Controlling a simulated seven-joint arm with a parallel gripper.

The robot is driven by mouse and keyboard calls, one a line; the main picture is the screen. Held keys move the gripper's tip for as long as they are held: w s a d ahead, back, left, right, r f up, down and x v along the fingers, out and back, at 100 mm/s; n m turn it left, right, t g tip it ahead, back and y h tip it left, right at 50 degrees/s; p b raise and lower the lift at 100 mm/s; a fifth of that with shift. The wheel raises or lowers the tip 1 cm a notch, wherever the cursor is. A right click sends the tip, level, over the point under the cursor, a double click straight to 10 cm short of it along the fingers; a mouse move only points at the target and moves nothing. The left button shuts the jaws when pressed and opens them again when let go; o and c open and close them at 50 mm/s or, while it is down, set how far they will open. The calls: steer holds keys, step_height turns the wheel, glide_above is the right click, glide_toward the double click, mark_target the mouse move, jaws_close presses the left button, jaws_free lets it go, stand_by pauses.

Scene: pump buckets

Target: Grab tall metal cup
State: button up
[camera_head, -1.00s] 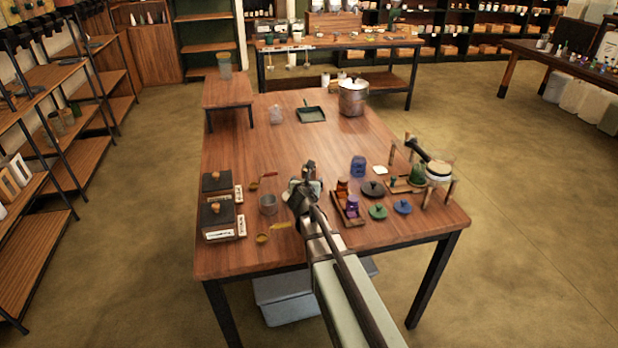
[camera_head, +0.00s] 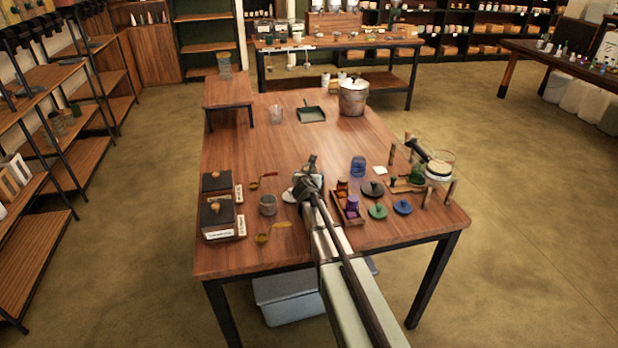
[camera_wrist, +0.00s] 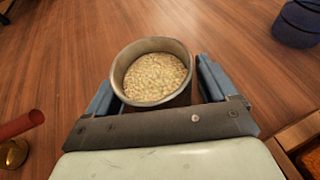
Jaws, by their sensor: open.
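A metal cup (camera_wrist: 152,76) filled with pale grain sits between my gripper's fingers in the wrist view, seen from above. My gripper (camera_wrist: 155,93) is open, with one blue-grey finger on each side of the cup. Whether either finger touches the cup I cannot tell. In the head view my gripper (camera_head: 308,182) is low over the middle of the table and hides most of this cup.
A scoop with a red handle (camera_wrist: 22,124) lies left of my gripper. A blue container (camera_wrist: 297,22) stands at the upper right of the wrist view and a wooden tray (camera_head: 349,214) lies to the right. Dark boxes (camera_head: 222,213) stand at the left.

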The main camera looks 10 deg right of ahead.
steer(key=c, duration=1.1)
steer(key=shift+r, duration=0.1)
steer(key=shift+c, duration=0.2)
